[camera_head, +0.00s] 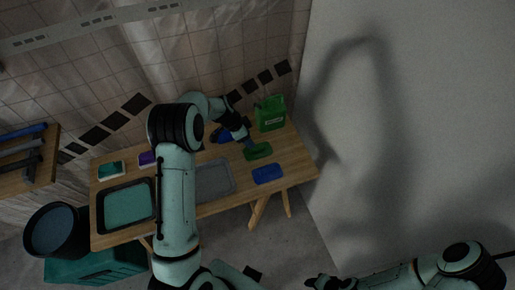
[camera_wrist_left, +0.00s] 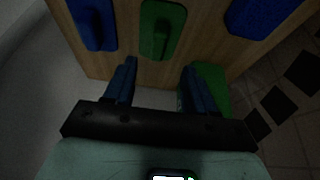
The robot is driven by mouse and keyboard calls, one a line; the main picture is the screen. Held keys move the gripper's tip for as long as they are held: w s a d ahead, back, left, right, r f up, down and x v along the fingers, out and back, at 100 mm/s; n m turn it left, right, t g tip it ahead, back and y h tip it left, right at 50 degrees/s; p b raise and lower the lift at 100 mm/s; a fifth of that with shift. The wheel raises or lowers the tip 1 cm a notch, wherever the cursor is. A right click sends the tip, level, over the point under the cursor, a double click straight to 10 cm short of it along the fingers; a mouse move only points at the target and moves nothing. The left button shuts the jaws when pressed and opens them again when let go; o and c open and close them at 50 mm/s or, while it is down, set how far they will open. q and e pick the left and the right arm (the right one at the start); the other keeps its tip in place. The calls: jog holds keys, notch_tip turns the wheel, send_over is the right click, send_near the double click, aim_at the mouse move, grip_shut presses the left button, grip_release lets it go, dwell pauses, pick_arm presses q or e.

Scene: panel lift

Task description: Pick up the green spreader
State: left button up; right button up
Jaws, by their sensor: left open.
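The green spreader (camera_head: 258,152) lies on the wooden table's right part, a flat green piece with a raised handle. In the left wrist view the green spreader (camera_wrist_left: 161,28) is ahead of the fingertips, roughly centred between them. My left gripper (camera_head: 247,142) reaches down from behind it; in the wrist view the left gripper (camera_wrist_left: 159,66) is open with nothing between its fingers. Contact with the spreader is not visible. My right gripper (camera_head: 319,283) is low at the bottom edge, away from the table, dark and too small to read.
Blue pieces lie on either side of the spreader: one nearer the table front (camera_head: 267,174), one farther back (camera_head: 221,136). A green jug (camera_head: 270,114) stands behind. A wall stands right.

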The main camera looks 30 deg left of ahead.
aim_at(257, 147)
pick_arm(q)
jog(key=x, duration=0.3)
jog(key=shift+w+f, duration=0.2)
jog(key=shift+f, duration=0.05)
jog(key=x, duration=0.1)
jog(key=p+x, duration=0.1)
jog(key=x, duration=0.3)
jog(key=shift+w+d+f+p, duration=0.1)
jog(key=shift+d+p, duration=0.2)
pick_arm(e)
jog(key=shift+w+r, duration=1.1)
pick_arm(q)
jog(key=shift+s, duration=0.2)
jog(key=shift+c, duration=0.9)
grip_shut()
